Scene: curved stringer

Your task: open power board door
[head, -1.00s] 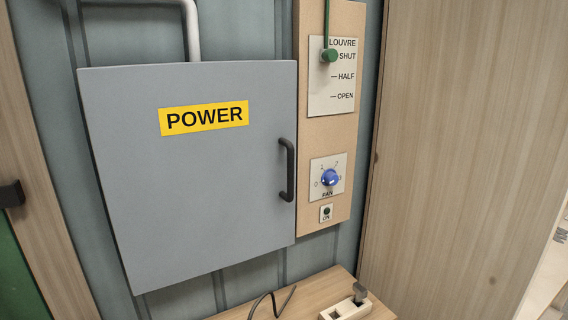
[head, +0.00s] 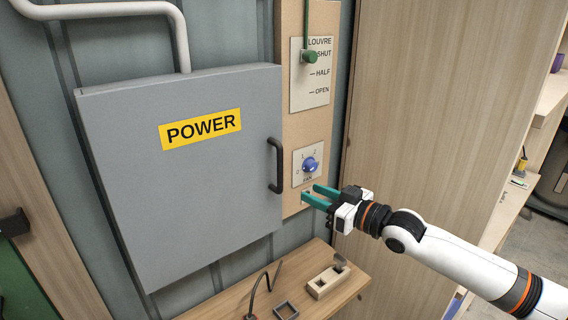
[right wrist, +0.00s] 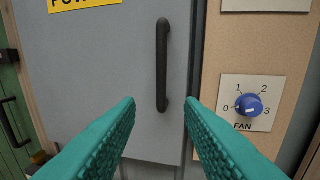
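The grey power board door (head: 190,210) is closed, with a yellow POWER label (head: 200,130). Its black vertical handle (head: 277,166) is at the door's right edge. My right gripper (head: 312,195) has teal fingers, is open and empty, and points left just right of the handle's lower part, in front of the fan panel. In the right wrist view the handle (right wrist: 162,65) stands ahead, between the two fingertips (right wrist: 160,104) as seen there, with its lower end near their level. It appears apart from the fingers. My left gripper is not in view.
A board right of the door carries a green louvre lever (head: 310,57) at SHUT and a blue fan knob (head: 309,164). Below is a wooden shelf (head: 240,293) with a pale block (head: 328,281), a small dark square frame (head: 285,310) and a cable. A wooden wall panel stands right.

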